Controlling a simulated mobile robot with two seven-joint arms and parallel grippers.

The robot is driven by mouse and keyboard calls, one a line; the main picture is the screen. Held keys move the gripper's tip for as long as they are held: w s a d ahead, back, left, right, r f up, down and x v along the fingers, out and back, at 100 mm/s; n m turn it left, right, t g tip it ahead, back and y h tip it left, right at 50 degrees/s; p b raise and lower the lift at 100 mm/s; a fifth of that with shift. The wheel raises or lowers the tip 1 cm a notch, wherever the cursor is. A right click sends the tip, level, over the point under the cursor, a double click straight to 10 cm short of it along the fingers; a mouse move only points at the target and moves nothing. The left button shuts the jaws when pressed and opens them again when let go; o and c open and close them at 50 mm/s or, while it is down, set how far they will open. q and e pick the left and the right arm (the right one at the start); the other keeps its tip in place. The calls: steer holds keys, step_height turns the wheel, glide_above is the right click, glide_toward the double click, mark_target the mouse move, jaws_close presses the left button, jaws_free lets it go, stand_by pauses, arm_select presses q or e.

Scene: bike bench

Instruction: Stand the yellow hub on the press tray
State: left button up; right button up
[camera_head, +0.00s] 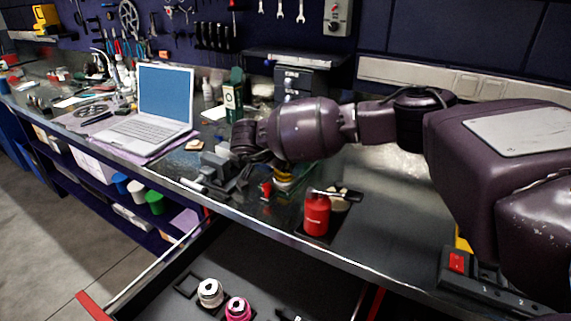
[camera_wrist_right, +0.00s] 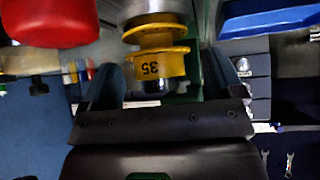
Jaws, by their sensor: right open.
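The yellow hub (camera_head: 283,177) stands on the metal bench, partly hidden by my right arm in the head view. In the right wrist view the yellow hub (camera_wrist_right: 157,52) shows a "35" label and a silver end, and appears between the two dark fingers of my right gripper (camera_wrist_right: 160,76). The fingers are apart, with a visible gap on at least the left side of the hub. I cannot tell for sure which surface is the press tray. My left gripper is not in view.
A red bottle (camera_head: 317,214) stands on a dark mat close to the hub; it also shows in the wrist view (camera_wrist_right: 48,22). Dark metal tooling (camera_head: 222,172) lies left of the hub. A laptop (camera_head: 150,110) is farther left. An open drawer below holds a silver-white hub (camera_head: 210,292) and a pink hub (camera_head: 238,308).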

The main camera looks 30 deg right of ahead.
steer(key=p+v, duration=0.1)
steer(key=v, duration=1)
steer(key=shift+d, duration=0.1)
steer(key=shift+f, duration=0.1)
